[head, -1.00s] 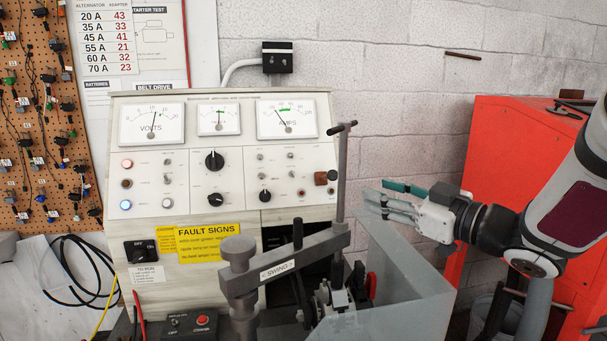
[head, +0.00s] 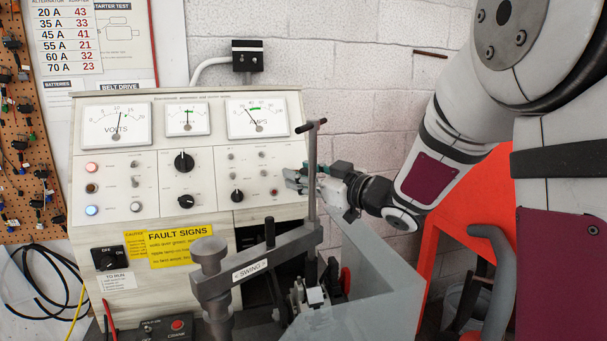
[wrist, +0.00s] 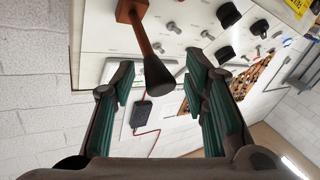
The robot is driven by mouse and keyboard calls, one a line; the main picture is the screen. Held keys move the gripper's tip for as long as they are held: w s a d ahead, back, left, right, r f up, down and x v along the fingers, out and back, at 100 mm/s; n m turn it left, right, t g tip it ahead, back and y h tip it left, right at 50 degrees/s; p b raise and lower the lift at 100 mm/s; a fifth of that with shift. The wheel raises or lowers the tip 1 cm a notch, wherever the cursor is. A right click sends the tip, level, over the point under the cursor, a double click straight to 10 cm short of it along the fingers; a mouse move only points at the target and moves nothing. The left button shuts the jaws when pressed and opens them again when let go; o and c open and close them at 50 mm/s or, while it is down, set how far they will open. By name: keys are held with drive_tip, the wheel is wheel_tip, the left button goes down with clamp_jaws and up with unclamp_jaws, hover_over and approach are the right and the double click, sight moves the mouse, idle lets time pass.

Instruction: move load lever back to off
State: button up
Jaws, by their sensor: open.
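The load lever (wrist: 141,38) shows in the wrist view as a copper-brown stalk on a square base, ending in a black flared knob (wrist: 157,75). The knob appears in the space between the two green-padded fingers; I see no contact. My gripper (wrist: 160,80) is open. In the head view my gripper (head: 300,179) is at the right edge of the test bench panel (head: 210,155), behind the upright grey post. The lever is hidden there by the gripper and post. The amps gauge (head: 257,118) sits above, its needle left of centre.
The upright post (head: 312,165) and the arm marked SWING (head: 265,262) stand in front of the panel. A clear guard (head: 375,285) is below my gripper. Knobs and switches (head: 237,195) lie left of it. A red cabinet (head: 460,235) is at the right.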

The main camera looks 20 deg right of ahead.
clamp_jaws()
